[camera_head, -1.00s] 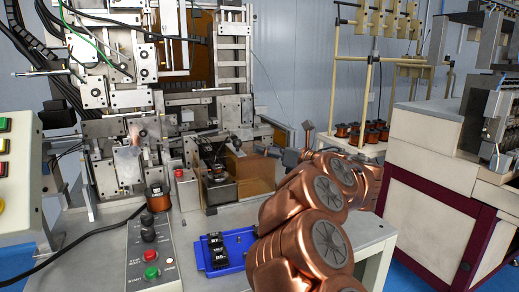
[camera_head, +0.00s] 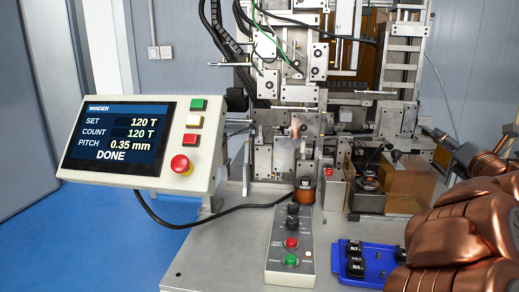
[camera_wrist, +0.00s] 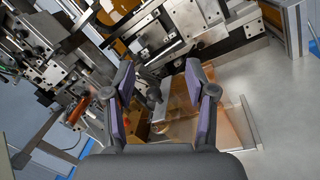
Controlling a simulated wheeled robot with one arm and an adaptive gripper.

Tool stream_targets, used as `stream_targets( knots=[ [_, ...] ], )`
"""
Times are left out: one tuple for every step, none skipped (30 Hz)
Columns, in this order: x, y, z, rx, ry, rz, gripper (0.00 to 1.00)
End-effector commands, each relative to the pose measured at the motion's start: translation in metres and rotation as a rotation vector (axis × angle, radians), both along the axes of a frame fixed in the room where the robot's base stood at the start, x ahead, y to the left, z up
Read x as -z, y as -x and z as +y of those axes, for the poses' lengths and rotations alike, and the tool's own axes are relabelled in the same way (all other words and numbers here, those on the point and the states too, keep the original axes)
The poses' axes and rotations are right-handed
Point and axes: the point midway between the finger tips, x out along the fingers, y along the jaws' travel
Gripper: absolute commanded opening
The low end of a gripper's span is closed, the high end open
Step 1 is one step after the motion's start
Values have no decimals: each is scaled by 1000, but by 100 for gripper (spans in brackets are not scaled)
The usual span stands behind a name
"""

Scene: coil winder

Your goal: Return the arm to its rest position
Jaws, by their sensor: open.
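My copper-coloured arm fills the right side of the head view. It reaches over the machine table (camera_head: 205,262), and its far end lies beside the winder's right side. My gripper (camera_wrist: 160,82) shows in the wrist view with its two fingers spread wide and nothing between them. Behind the fingers are the coil winder's metal plates (camera_wrist: 195,22) and a brown transparent guard (camera_wrist: 182,118). Whether the fingers touch anything there cannot be told.
A control panel (camera_head: 135,150) at the left reads DONE, 120 T of 120 T. A button box (camera_head: 277,262), a copper coil (camera_head: 305,192) and a blue tray (camera_head: 377,276) holding black pieces are on the table. The table's front left is clear.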

Motion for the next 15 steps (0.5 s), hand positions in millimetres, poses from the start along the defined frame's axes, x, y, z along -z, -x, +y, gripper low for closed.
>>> stream_targets(
  knots=[
    [-14, 1, -1, 48, -58, -18, 56],
    [-20, 3, -5, 81, -97, -28, 56],
    [-25, 7, -10, 127, -151, -40, 56],
    [-29, 9, -12, 155, -192, -49, 56],
    [-33, 13, -16, 190, -236, -61, 56],
    [-38, 17, -19, 227, -293, -75, 56],
    [-41, 21, -21, 257, -336, -86, 56],
    [-43, 25, -23, 285, -381, -95, 56],
    [-44, 30, -25, 322, -444, -106, 56],
    [-44, 35, -28, 352, -493, -115, 56],
    [-43, 39, -28, 376, -542, -122, 56],
    [-40, 46, -30, 415, -609, -131, 56],
    [-38, 51, -31, 441, -659, -137, 56],
    [-35, 56, -32, 469, -710, -142, 56],
    [-30, 63, -31, 504, -779, -148, 56]
  ],
)
